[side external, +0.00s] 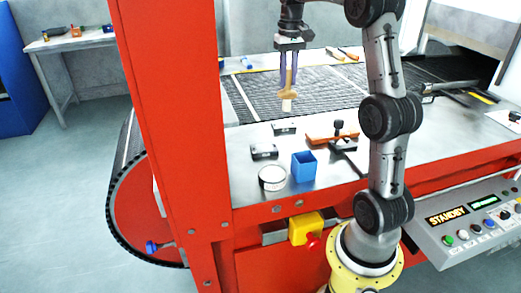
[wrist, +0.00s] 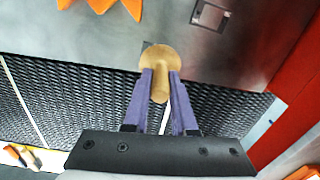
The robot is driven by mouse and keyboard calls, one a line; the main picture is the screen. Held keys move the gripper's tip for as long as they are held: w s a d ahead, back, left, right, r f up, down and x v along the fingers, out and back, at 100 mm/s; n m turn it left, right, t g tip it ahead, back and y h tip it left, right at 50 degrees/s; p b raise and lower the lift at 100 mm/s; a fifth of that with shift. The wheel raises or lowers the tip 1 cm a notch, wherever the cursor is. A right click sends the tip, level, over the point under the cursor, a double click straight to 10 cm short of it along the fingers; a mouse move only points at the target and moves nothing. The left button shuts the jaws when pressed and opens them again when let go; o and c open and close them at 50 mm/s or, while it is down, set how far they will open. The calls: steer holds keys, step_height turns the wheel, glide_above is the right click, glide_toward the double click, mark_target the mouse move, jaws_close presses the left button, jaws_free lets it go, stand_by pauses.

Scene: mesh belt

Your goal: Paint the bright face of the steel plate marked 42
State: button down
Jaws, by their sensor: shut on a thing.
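My gripper (side external: 289,83) has purple fingers shut on a tan wooden-handled brush (side external: 288,94) with a pale lower end. It holds the brush upright over the mesh belt, near the steel table edge. In the wrist view, the brush's round tan part (wrist: 160,59) sits between and beyond the fingers. Two small dark-sided steel plates lie on the table: a nearer one (side external: 264,151) and a farther one (side external: 284,127). One plate (wrist: 210,15) shows at the top of the wrist view. No number is readable. A round tin with a pale top (side external: 272,178) stands near the front edge.
A blue open box (side external: 304,166) stands beside the tin. An orange piece with a black knob (side external: 330,134) lies to the right. The black mesh belt (side external: 260,99) runs behind the table. A red upright post (side external: 175,110) rises at left. Hand tools lie beyond the belt.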

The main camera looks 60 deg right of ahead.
stand_by(0.4)
steer(key=shift+a+f+m, duration=0.1)
steer(key=shift+a+m, duration=0.1)
steer(key=shift+m, duration=0.3)
steer(key=w+a+r+n, duration=0.1)
steer(key=w+a+r, duration=0.15)
steer(key=a, duration=1.15)
steer(key=shift+f, duration=4.25)
steer(key=shift+s+d, duration=1.75)
steer(key=shift+s, duration=0.3)
steer(key=shift+w+a, duration=1.55)
steer(key=shift+w, duration=1.35)
step_height(320, 180, up, 8)
steer(key=shift+f, duration=0.15)
